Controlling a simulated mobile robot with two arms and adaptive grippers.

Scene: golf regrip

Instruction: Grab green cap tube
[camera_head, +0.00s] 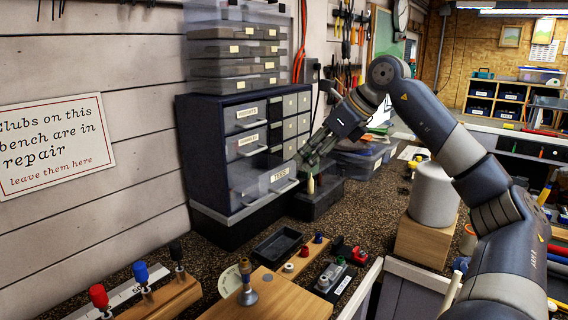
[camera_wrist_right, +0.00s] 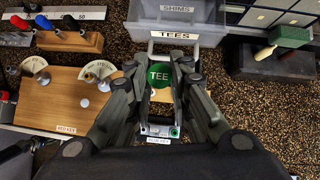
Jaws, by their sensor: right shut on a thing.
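The green cap, marked TEE (camera_wrist_right: 160,75), shows end-on in the middle of the right wrist view. My right gripper (camera_head: 306,162) has its fingers closed in on both sides of it; the gripper also shows in the right wrist view (camera_wrist_right: 159,84). The body of the tube is hidden behind the cap. In the head view the gripper is beside the pulled-out clear TEES drawer (camera_head: 262,182), and I cannot make out the tube there. My left gripper is not in view.
A black tray (camera_head: 322,207) with a wooden-handled green brush (camera_wrist_right: 289,37) stands right of the drawer. A wooden block (camera_head: 272,299), an empty black dish (camera_head: 278,246) and a rack of coloured-handled tools (camera_head: 158,299) stand nearer. Speckled bench lies between.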

